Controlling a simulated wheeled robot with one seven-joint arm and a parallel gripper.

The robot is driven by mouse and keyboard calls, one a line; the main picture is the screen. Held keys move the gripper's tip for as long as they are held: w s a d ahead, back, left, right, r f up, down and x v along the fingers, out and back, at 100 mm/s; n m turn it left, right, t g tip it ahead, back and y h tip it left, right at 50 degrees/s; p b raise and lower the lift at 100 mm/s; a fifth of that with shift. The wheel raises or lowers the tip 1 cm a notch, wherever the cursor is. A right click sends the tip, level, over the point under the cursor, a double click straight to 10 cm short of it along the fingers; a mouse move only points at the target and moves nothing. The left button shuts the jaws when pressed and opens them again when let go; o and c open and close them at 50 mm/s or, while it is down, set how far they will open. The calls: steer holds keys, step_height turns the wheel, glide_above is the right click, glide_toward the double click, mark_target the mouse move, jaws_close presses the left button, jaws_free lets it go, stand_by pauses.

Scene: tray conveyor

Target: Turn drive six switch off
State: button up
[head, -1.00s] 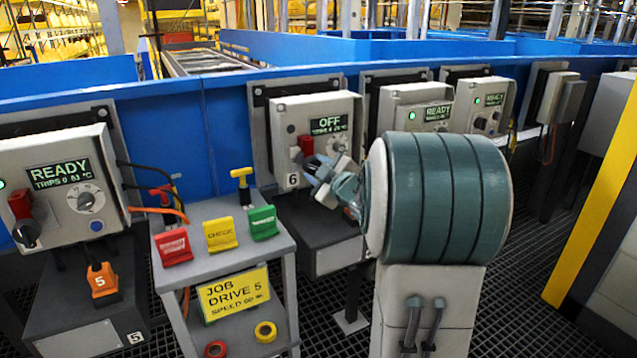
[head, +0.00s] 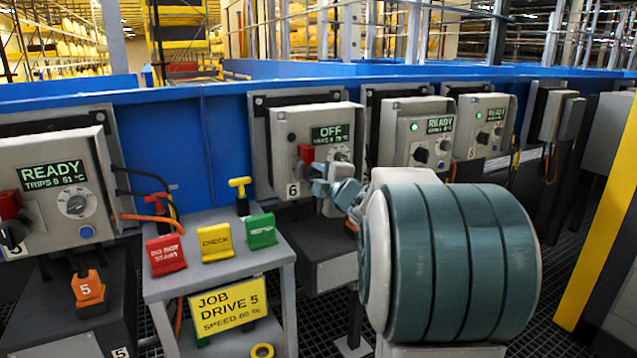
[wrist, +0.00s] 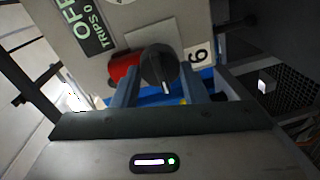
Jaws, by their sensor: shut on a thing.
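The drive six box (head: 286,140) is grey, with a "6" label, and its display (head: 330,134) reads OFF. The display also shows sideways in the wrist view (wrist: 88,28). The switch is a black knob (wrist: 160,68) beside a red part (wrist: 125,68); the red part also shows in the head view (head: 306,153). My gripper (head: 322,184) is at the lower front of the box and hides the knob in the head view. In the wrist view, my gripper's blue fingers (wrist: 160,88) are shut on the black knob, one on each side. The knob's white mark points towards my palm.
The drive five box (head: 50,190) at the left reads READY. A grey stand (head: 215,272) with red, yellow and green tags and a "JOB DRIVE 5" sign (head: 227,308) stands left of my arm. Other READY boxes (head: 420,130) line the blue conveyor side at right.

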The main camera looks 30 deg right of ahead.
stand_by(0.3)
steer(key=o, duration=1)
steer(key=shift+d, duration=0.1)
steer(key=shift+s, duration=0.1)
steer(key=s+p, duration=0.1)
steer(key=s, duration=0.3)
steer(key=s+p, duration=0.1)
steer(key=s, duration=0.4)
steer(key=s+r+p, duration=0.1)
steer(key=s, duration=0.3)
steer(key=shift+s+d+p, duration=0.2)
steer(key=shift+s+p, duration=0.1)
steer(key=shift+s, duration=0.05)
steer(key=shift+r, duration=0.1)
